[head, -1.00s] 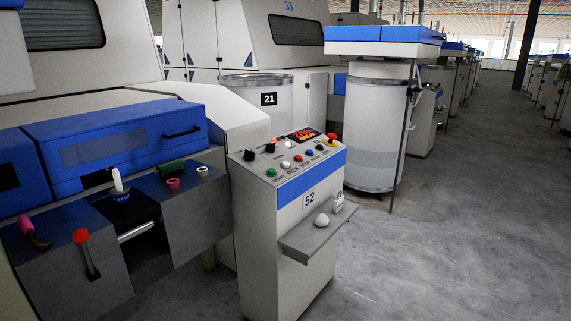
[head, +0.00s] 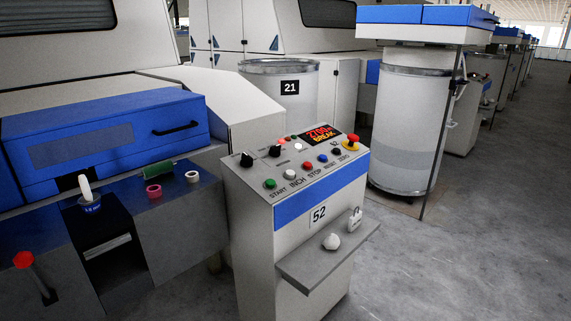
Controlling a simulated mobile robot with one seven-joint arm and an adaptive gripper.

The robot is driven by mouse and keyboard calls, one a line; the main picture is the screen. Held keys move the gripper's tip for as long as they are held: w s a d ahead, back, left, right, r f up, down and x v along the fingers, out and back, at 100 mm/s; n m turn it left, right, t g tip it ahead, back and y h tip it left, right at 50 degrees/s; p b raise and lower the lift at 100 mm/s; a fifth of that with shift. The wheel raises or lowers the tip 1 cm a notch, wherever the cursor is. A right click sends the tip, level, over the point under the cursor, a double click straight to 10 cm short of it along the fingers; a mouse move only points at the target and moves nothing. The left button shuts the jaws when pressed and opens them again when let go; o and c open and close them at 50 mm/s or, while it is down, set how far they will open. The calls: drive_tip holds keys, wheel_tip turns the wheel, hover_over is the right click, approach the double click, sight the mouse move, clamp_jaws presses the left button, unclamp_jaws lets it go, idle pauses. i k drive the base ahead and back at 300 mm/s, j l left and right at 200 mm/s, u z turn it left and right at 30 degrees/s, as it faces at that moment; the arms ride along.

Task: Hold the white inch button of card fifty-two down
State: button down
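The control console of card 52 (head: 262,245) stands in the middle of the head view, with "52" on its front. On its sloped top, the white inch button (head: 290,174) sits above the label INCH, between the green START button (head: 269,184) and the red STOP button (head: 308,166). Nothing touches or covers it. A blue button (head: 323,158) follows to the right, then a red mushroom knob (head: 352,143) on yellow. The lit display (head: 324,136) appears to read 2700 and BREAK. My gripper is not in view.
A grey shelf (head: 290,263) juts from the console front, bearing a white lump (head: 332,241) and a padlock (head: 355,219). A red-knobbed lever (head: 24,260) stands at lower left. Can 21 (head: 265,90) and a tall white cylinder (head: 404,125) stand behind. The floor (head: 475,240) at right is clear.

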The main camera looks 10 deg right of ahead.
sight(290, 174)
drive_tip(key=i+l+u, duration=0.25)
drive_tip(key=i+l, duration=0.15)
drive_tip(key=l, duration=0.25)
drive_tip(key=i+l+u, duration=0.1)
drive_tip(key=l, duration=0.3)
drive_tip(key=i+l+u, duration=0.1)
drive_tip(key=i+l, duration=0.15)
drive_tip(key=i+l+u, duration=0.15)
drive_tip(key=l, duration=0.35)
drive_tip(key=i+l+u, duration=0.1)
drive_tip(key=l, duration=0.3)
